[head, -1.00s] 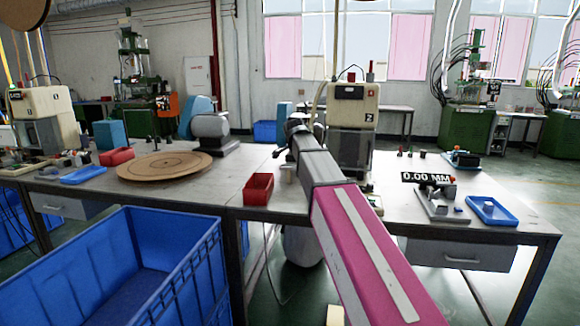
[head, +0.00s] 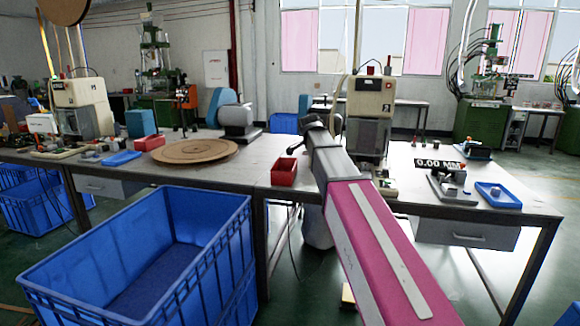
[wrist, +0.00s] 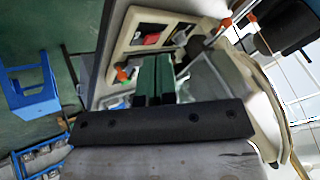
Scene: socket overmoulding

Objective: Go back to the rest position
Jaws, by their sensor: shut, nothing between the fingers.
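My gripper (wrist: 155,80) shows in the wrist view as two green fingers side by side in front of a dark mounting bar. The fingers are together with nothing between them. In the head view my pink and grey arm reaches forward over the front edge of the workbench (head: 262,163). The gripper itself cannot be made out there. A beige machine (head: 371,92) stands just beyond the arm's far end. In the wrist view a beige frame with a red part (wrist: 152,38) lies beyond the fingers; whether they touch anything is unclear.
A large blue crate (head: 245,262) stands on the floor at front left. The bench holds a red bin (head: 284,172), a round wooden disc (head: 195,151), a blue tray (head: 498,195) and a gauge stand (head: 447,190). Open floor lies at right. The wrist view shows a blue stool (wrist: 30,88).

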